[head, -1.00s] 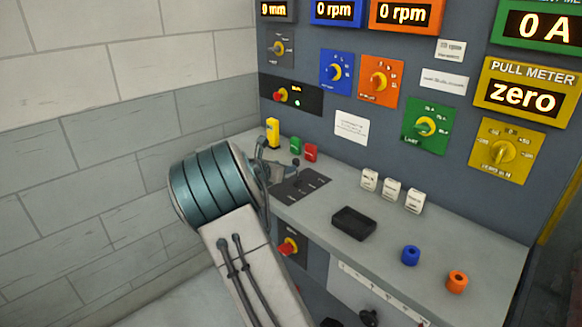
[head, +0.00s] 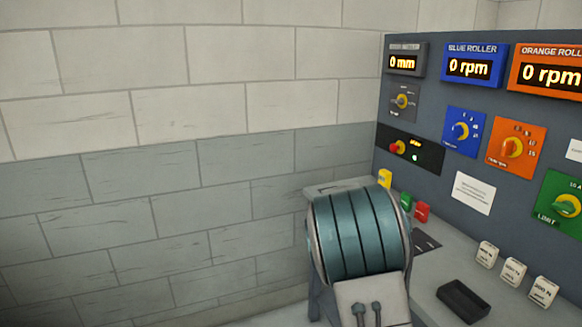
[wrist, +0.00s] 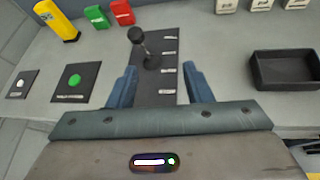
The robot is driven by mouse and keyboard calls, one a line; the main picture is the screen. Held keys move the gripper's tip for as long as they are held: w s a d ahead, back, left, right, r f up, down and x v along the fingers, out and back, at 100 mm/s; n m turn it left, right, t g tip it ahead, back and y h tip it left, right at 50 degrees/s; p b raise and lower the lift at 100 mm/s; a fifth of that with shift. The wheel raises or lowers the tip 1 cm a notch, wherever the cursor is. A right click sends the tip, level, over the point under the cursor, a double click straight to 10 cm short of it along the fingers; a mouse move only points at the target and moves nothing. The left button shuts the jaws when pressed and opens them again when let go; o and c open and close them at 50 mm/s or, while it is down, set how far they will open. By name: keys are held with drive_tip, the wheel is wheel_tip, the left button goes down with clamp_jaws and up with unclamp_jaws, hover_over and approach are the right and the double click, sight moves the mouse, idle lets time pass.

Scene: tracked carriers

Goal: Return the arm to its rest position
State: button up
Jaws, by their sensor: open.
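My gripper (wrist: 158,88) shows in the wrist view with its two blue fingers spread apart and nothing between them. It is over the grey bench top, in front of a black lever (wrist: 138,40) with a round knob on a dark slotted plate (wrist: 154,82). The lever stands beyond the fingertips, apart from them as far as I can tell. In the head view my arm's teal-banded joint covers the gripper and most of the lever plate (head: 427,242).
A yellow block (head: 385,179), a green block (head: 406,201) and a red block (head: 423,212) stand at the bench's back left. White labelled blocks (head: 513,271) and a black tray (head: 464,301) are to the right. A control panel (head: 440,110) rises behind; a block wall (head: 200,180) is left.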

drive_tip(key=s+a+r+m+g+y+p, duration=0.1)
drive_tip(key=s+a+m+y, duration=0.2)
drive_tip(key=s, duration=0.9)
drive_tip(key=s+a+r+m+g+y+p, duration=0.1)
drive_tip(key=s+a+m+y, duration=0.3)
drive_tip(key=s+a+m, duration=0.4)
drive_tip(key=s+a+r+m+g+y+p, duration=0.1)
drive_tip(key=s+a+m+y, duration=0.3)
drive_tip(key=s+m, duration=0.7)
drive_tip(key=s+a, duration=0.2)
drive_tip(key=s, duration=0.2)
drive_tip(key=shift+s+g+p, duration=0.3)
drive_tip(key=shift+p, duration=0.05)
